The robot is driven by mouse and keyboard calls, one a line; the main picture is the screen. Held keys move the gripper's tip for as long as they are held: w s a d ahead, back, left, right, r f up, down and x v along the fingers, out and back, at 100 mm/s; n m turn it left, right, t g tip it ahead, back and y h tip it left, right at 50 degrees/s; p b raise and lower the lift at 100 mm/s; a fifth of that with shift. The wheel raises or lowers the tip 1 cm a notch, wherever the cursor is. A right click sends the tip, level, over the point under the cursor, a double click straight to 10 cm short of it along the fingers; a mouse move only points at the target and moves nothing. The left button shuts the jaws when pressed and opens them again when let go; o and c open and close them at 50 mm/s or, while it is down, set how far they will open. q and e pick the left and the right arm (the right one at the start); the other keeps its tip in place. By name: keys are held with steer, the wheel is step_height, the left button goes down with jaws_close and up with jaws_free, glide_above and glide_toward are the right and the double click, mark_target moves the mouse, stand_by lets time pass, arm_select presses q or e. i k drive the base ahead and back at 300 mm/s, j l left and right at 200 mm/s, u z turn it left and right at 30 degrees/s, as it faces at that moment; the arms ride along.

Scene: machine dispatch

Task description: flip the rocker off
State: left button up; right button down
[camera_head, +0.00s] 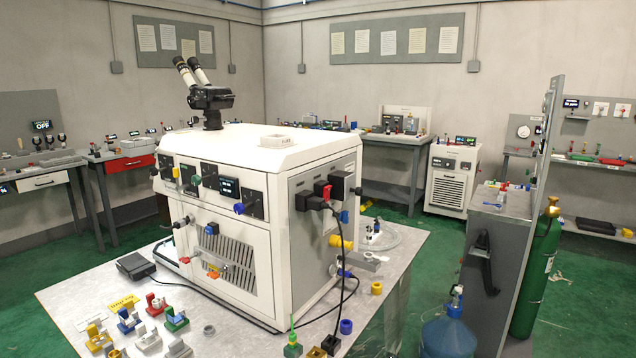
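A white benchtop machine (234,240) with a microscope head on top stands on the metal table. A small red part (327,191) sits among black connectors (309,201) on its right side panel. It may be the rocker, but I cannot tell its on or off position. The front has a row of dark modules, a small lit display (229,188) and a blue knob (239,208). Neither of my grippers is in view.
Small coloured fixtures (176,319) and a black pedal-like box (135,265) lie on the table's front left (75,289). A black cable hangs along the machine's right side. A grey cabinet (497,262), a green gas cylinder (536,272) and a blue jug (447,335) stand to the right.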

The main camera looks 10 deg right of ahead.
mark_target(327, 189)
steer(key=i+l+u, duration=0.4)
steer(key=i+l, duration=0.45)
steer(key=i, duration=0.15)
